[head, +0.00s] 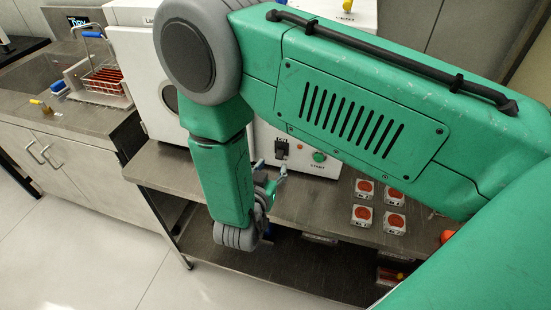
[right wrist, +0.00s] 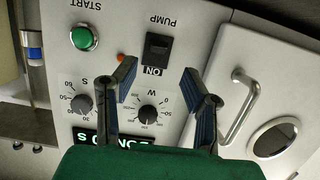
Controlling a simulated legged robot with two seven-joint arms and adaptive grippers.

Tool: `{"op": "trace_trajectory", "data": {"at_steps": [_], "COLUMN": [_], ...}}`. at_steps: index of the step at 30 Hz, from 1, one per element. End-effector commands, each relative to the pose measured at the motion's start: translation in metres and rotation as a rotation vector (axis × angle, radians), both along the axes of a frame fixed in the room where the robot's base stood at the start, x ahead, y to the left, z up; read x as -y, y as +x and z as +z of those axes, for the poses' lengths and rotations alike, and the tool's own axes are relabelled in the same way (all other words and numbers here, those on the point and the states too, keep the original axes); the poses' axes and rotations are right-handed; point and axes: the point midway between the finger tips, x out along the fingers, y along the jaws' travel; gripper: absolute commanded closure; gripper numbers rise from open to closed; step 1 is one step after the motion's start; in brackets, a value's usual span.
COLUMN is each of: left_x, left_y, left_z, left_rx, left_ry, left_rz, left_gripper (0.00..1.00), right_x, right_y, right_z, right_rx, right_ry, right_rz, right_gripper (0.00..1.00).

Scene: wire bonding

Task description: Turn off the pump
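The pump switch (right wrist: 157,47) is a black rocker on the machine's pale front panel, between the words PUMP and ON, which appear upside down in the right wrist view. I cannot tell which way the rocker is set. In the head view the switch (head: 282,149) shows just beyond my right gripper (head: 270,181). In the right wrist view my right gripper (right wrist: 159,78) is open and empty, its two fingers apart on either side of the ON label, pointing at the panel near the switch. My left gripper is not in view.
The panel also carries a green START button (right wrist: 84,38), two black dials (right wrist: 148,113) and a lit display (right wrist: 113,140). A door handle (right wrist: 240,110) stands out beside it. Several small units with red tops (head: 362,216) lie on the steel table (head: 325,195).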

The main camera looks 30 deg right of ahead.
Motion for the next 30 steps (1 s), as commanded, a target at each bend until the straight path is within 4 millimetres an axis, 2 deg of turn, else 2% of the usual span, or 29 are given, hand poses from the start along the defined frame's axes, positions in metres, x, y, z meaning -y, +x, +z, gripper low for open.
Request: {"op": "trace_trajectory", "data": {"at_steps": [4,10,30], "left_x": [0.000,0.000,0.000], "left_y": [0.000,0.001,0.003], "left_z": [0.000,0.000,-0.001], "left_rx": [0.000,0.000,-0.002], "left_ry": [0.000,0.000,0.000], "left_rz": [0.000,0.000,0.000], "left_gripper": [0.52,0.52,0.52], "right_x": [-0.022,-0.039,-0.042], "right_y": [-0.018,-0.032,-0.035], "right_z": [0.007,0.012,0.013], "right_rx": [-0.003,-0.001,0.000], "right_ry": [0.002,0.001,0.000], "right_rz": [0.000,-0.001,-0.001], "right_gripper": [0.60,0.60,0.60]}}
